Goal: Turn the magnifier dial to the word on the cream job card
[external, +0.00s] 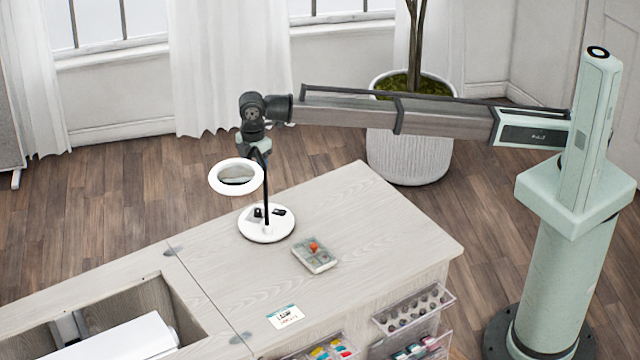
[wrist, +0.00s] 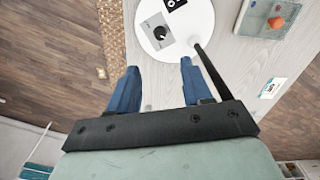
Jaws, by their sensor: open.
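The magnifier lamp has a white round base (external: 281,231), a thin black stem and a white ring lens (external: 217,186). Its dial is a dark knob (wrist: 161,32) on a grey plate on the base, at the top of the wrist view. The dial's words and pointer setting are too small to read. A pale job card (external: 285,316) with a teal edge lies at the cabinet's front; it also shows in the wrist view (wrist: 271,88), its word unreadable. My gripper (wrist: 158,78) is open and empty, its blue fingers apart, short of the dial in the picture.
A black switch-like piece (external: 279,212) sits beside the dial. The lamp's stem (wrist: 210,70) rises close to my right finger. A compartment tray (external: 322,266) holds a red-orange item (external: 314,247). Open drawers (external: 415,307) stick out at the front. The right tabletop is clear.

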